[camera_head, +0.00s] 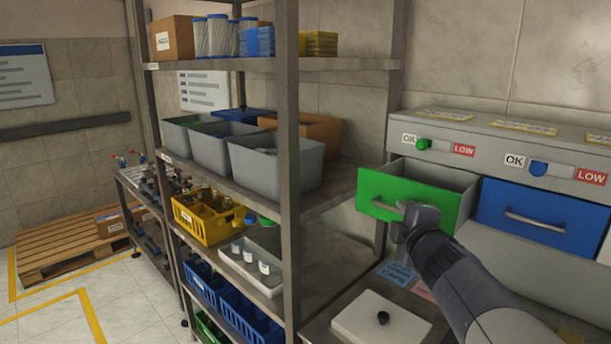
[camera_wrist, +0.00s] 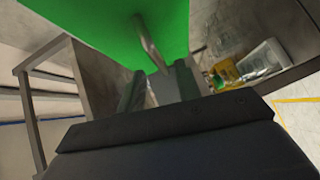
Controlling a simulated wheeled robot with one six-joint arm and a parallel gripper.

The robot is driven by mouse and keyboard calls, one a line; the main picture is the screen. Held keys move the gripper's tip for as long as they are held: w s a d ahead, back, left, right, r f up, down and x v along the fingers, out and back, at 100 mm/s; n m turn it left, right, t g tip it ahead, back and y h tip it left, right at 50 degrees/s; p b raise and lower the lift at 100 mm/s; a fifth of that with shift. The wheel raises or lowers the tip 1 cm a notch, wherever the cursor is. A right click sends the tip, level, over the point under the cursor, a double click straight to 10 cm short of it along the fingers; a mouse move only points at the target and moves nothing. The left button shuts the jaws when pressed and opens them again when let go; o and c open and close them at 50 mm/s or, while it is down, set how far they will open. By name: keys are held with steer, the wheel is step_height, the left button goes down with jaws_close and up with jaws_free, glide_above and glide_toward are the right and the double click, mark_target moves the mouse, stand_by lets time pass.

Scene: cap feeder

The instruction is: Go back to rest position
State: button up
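The green drawer (camera_head: 412,194) is pulled out of the grey cabinet, and its inside shows behind the green front. Its metal handle (camera_head: 387,209) also shows in the wrist view (camera_wrist: 150,42), running down toward my fingers. My gripper (camera_head: 408,217) is at the right end of this handle in the head view. In the wrist view the two fingers (camera_wrist: 159,88) stand apart with a gap between them. The handle's near end lies close to that gap; whether it touches a finger I cannot tell.
A closed blue drawer (camera_head: 538,216) is right of the green one. A shelf rack with grey bins (camera_head: 270,165), a yellow crate (camera_head: 207,216) and a tray of white bottles (camera_head: 251,270) stands left.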

mark_target(397, 212)
steer(key=w, duration=0.4)
steer(key=shift+w+f, duration=0.4)
steer(key=shift+w+d, duration=0.1)
steer(key=shift+w, duration=0.05)
